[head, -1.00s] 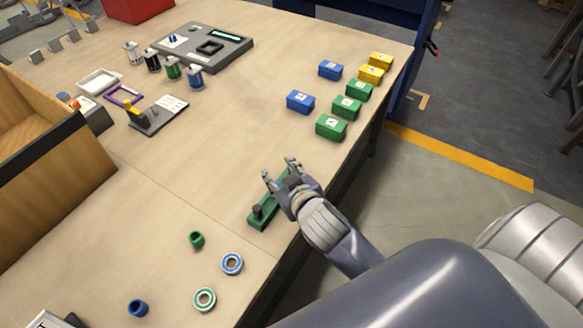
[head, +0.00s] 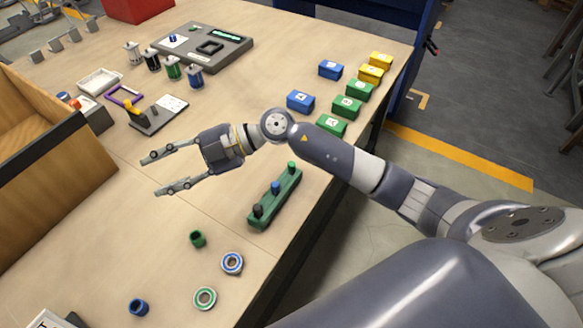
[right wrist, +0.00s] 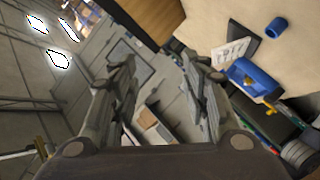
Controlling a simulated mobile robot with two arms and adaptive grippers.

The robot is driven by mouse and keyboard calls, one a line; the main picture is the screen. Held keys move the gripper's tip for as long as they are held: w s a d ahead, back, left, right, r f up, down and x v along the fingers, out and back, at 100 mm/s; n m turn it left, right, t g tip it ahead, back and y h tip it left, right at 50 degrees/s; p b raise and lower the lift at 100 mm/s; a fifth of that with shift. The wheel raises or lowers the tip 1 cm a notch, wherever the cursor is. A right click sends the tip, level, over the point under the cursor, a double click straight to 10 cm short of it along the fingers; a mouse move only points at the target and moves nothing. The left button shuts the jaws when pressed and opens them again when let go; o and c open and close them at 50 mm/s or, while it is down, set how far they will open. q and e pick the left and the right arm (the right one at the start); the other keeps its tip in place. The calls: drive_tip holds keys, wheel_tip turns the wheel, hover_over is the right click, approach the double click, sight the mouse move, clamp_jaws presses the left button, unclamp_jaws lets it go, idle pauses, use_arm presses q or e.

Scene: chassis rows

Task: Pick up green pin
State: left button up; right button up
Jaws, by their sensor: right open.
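The green pin (head: 292,167) stands upright at the far right end of a green block (head: 287,192). A blue pin (head: 276,188) and a black pin (head: 258,211) stand in the same block. My right gripper (head: 153,174) is open and empty, up and to the left of the block in the head view, pointing left, away from the pin. Its two spread fingers also show in the right wrist view (right wrist: 160,65), with nothing between them. My left gripper is not in view.
A green sleeve (head: 197,239), a blue sleeve (head: 138,307) and two rings (head: 232,263) lie at the front. Blue, green and yellow boxes (head: 301,101) stand toward the right edge. A wooden bin (head: 45,150) stands at left. The table between is mostly clear.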

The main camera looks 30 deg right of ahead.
drive_tip(key=w+d+f+m+g+h, duration=0.1)
drive_tip(key=d+f+h, duration=0.1)
drive_tip(key=d+h, duration=0.3)
drive_tip(key=w+d+f+m+g+h, duration=0.1)
drive_tip(key=d+h, duration=0.4)
drive_tip(key=d, duration=0.9)
drive_tip(key=w+d+f+m+g+h, duration=0.1)
drive_tip(key=d+f+h, duration=0.3)
drive_tip(key=d, duration=0.5)
drive_tip(key=shift+w+d+f+m+h, duration=0.4)
drive_tip(key=shift+f+m, duration=0.2)
drive_tip(key=shift+m, duration=0.1)
hover_over(292, 163)
drive_tip(key=f, duration=0.3)
drive_tip(key=f+p, duration=0.1)
drive_tip(key=shift+w+a+f, duration=0.2)
drive_tip(key=shift+w+f, duration=0.1)
drive_tip(key=f, duration=0.1)
drive_tip(key=f+p, duration=0.1)
drive_tip(key=f, duration=0.2)
drive_tip(key=shift+s+d+f+p, duration=0.1)
drive_tip(key=shift+s+f+p, duration=0.2)
drive_tip(key=shift+s+f, duration=0.1)
drive_tip(key=shift+w+f, duration=0.1)
drive_tip(key=shift+f, duration=0.4)
clamp_jaws()
